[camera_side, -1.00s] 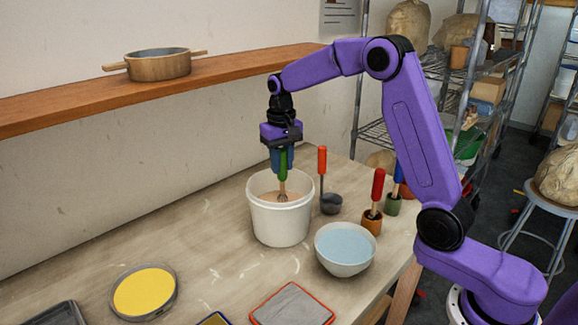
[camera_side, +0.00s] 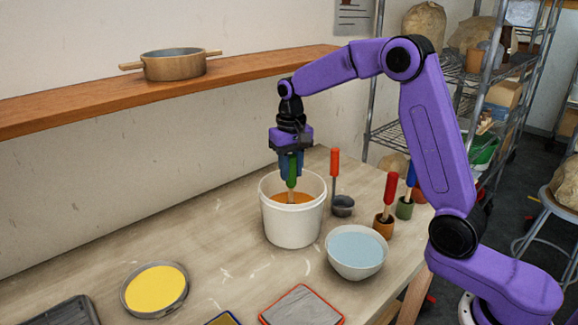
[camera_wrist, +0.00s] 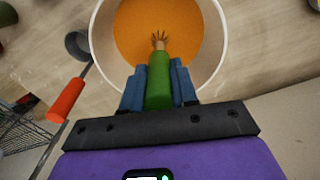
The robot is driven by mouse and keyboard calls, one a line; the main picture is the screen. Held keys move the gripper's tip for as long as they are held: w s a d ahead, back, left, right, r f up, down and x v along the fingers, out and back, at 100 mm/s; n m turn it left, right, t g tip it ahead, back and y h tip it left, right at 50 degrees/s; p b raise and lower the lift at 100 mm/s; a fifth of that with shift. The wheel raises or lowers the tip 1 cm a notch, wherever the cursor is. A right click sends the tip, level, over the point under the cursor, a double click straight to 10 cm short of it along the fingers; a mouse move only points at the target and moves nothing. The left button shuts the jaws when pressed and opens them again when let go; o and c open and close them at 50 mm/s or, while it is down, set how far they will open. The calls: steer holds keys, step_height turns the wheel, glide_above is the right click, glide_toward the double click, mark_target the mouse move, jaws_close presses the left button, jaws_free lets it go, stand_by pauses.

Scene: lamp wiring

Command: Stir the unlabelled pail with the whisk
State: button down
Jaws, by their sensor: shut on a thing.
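My gripper (camera_side: 290,172) is shut on the green handle of the whisk (camera_wrist: 159,80) and holds it upright over the white pail (camera_side: 291,224). The pail stands on the table, and no label shows on its visible side. Orange contents (camera_wrist: 136,30) fill its inside. In the side view the whisk's lower end is inside the pail and its wires do not show. In the wrist view the wires spread against the orange, near the middle of the pail. I cannot tell how deep they sit.
A bowl of pale blue liquid (camera_side: 356,250) stands just right of the pail. A yellow round dish (camera_side: 154,289) lies front left.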

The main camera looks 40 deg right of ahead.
steer(key=shift+s+a, duration=0.1)
steer(key=shift+s, duration=0.25)
steer(key=shift+r, duration=0.1)
step_height(320, 180, up, 14)
steer(key=shift+r, duration=0.2)
stand_by(1.0)
stand_by(0.5)
steer(key=shift+r, duration=1.95)
